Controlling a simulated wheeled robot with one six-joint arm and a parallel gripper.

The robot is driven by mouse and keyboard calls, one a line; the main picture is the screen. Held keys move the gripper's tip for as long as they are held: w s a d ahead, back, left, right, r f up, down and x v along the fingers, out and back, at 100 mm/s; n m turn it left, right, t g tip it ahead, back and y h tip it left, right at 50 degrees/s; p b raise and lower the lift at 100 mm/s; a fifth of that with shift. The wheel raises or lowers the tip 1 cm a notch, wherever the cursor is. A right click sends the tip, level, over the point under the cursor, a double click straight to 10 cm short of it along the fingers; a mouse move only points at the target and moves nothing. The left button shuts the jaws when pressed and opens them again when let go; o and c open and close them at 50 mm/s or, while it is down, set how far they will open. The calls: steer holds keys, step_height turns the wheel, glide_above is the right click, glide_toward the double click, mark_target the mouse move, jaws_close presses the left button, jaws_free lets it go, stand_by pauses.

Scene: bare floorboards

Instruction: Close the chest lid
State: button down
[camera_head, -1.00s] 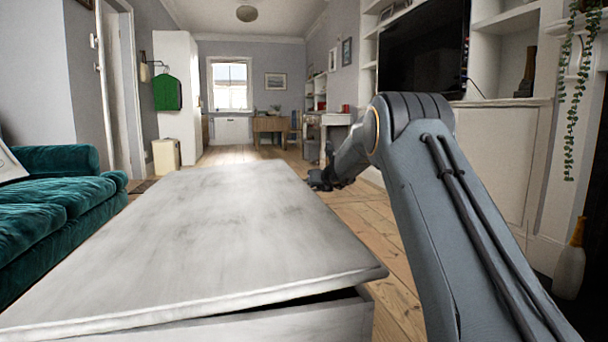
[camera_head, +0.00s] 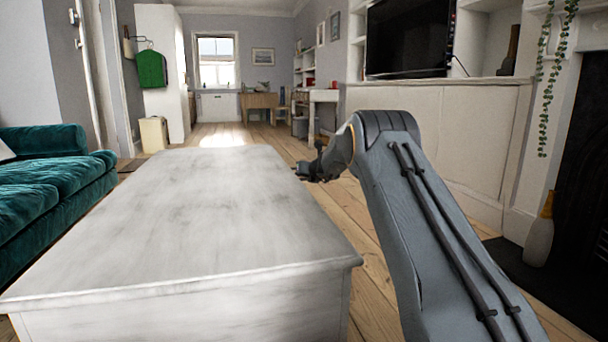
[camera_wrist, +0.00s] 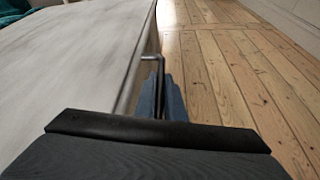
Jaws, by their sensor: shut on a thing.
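The chest (camera_head: 190,315) is a long whitewashed wooden box in front of me. Its flat lid (camera_head: 210,215) lies level on the body, with no dark gap showing along the near edge. The lid also fills the left of the wrist view (camera_wrist: 75,55). My gripper (camera_head: 305,172) is at the lid's far right side, low beside the edge. In the wrist view its blue-grey fingers (camera_wrist: 164,98) are shut on a thin dark bent handle (camera_wrist: 153,58) at the lid's right edge. The handle's lower part is hidden between the fingers.
A green velvet sofa (camera_head: 50,175) stands to the left. Bare floorboards (camera_wrist: 225,75) run clear along the chest's right side. A fireplace (camera_head: 575,175) and a pale bottle-shaped vase (camera_head: 539,238) are at the right. A white table (camera_head: 322,98) stands farther back.

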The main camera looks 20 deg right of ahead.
steer(key=c, duration=1.8)
jaws_free()
steer(key=shift+s+a+f, duration=0.1)
steer(key=shift+a+f, duration=0.1)
steer(key=shift+f, duration=0.25)
steer(key=shift+s+a+f, duration=0.1)
steer(key=shift+a+f, duration=0.05)
steer(key=shift+f, duration=0.25)
steer(key=shift+c, duration=0.2)
steer(key=shift+d, duration=0.15)
steer(key=shift+r, duration=0.1)
steer(key=shift+s+d+r, duration=0.2)
steer(key=shift+s+r, duration=0.05)
steer(key=shift+s, duration=0.25)
steer(key=p+v, duration=0.1)
steer(key=v, duration=0.5)
steer(key=shift+s+r, duration=0.2)
steer(key=shift+r, duration=0.2)
steer(key=shift+r, duration=0.1)
